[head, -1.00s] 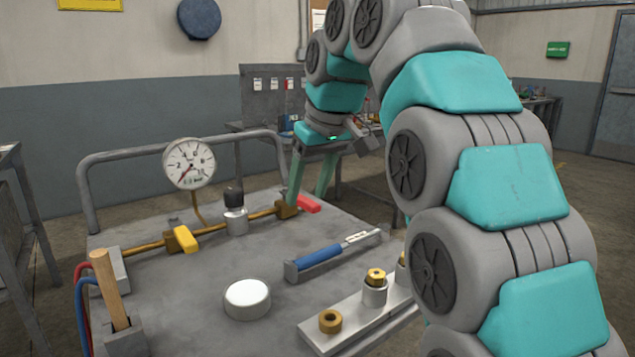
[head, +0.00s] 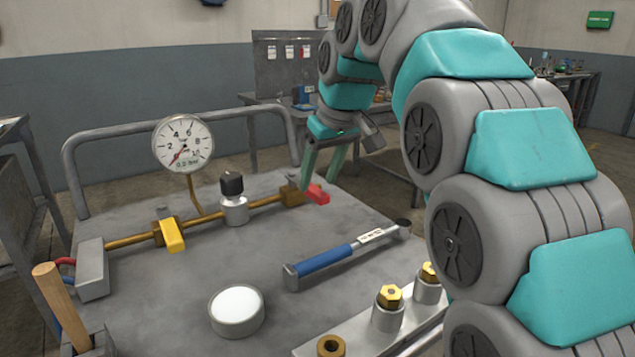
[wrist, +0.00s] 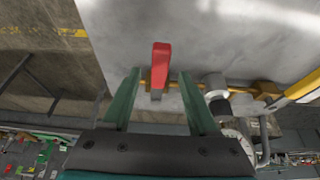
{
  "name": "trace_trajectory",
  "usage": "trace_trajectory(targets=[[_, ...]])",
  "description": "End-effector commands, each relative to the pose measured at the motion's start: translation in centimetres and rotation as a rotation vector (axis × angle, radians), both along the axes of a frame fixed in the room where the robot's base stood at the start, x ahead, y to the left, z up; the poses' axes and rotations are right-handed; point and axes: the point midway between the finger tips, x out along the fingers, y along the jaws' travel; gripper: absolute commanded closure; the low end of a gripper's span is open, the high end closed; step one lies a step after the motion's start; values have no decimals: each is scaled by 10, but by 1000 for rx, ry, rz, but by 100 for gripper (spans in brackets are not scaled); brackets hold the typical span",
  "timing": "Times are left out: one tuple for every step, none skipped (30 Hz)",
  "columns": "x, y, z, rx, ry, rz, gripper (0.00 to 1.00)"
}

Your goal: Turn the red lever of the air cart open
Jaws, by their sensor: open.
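The red lever (head: 317,194) sits on a brass valve (head: 291,195) at the right end of the cart's brass pipe. It points toward the front right, away from the pipe's line. My gripper (head: 318,183) is open and points down at the lever. In the wrist view the red lever (wrist: 161,60) shows between the two fingertips of my gripper (wrist: 160,73), with a gap on each side. The lever's end reaches past the tips in that picture. I cannot tell how far above it the fingers are.
The air cart (head: 150,290) carries a gauge (head: 183,145) reading near zero, a yellow lever (head: 171,236), a black-topped fitting (head: 233,200), a blue-handled wrench (head: 330,257), a white-topped disc (head: 237,309) and a block with brass nuts (head: 388,296). A rail (head: 68,165) runs along the back.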

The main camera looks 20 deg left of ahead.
Motion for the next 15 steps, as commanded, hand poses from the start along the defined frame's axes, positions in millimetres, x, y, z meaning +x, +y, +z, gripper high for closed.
trace_trajectory(targets=[[1,2,-6,-2,3,0,40],[1,3,-8,-2,3,0,40],[2,4,-11,-3,3,1,40],[3,4,-13,-2,2,1,40],[4,5,-15,-1,2,1,40],[4,6,-17,-1,0,1,40],[5,6,-18,-1,0,1,40],[5,6,-19,-1,0,1,40],[6,6,-21,-1,0,1,40],[6,7,-21,-1,0,1,40],[6,7,-21,-1,0,1,40],[6,7,-21,-1,0,1,40],[6,7,-22,-1,0,1,40],[6,7,-21,-1,1,0,40],[6,7,-21,-1,1,0,40]])
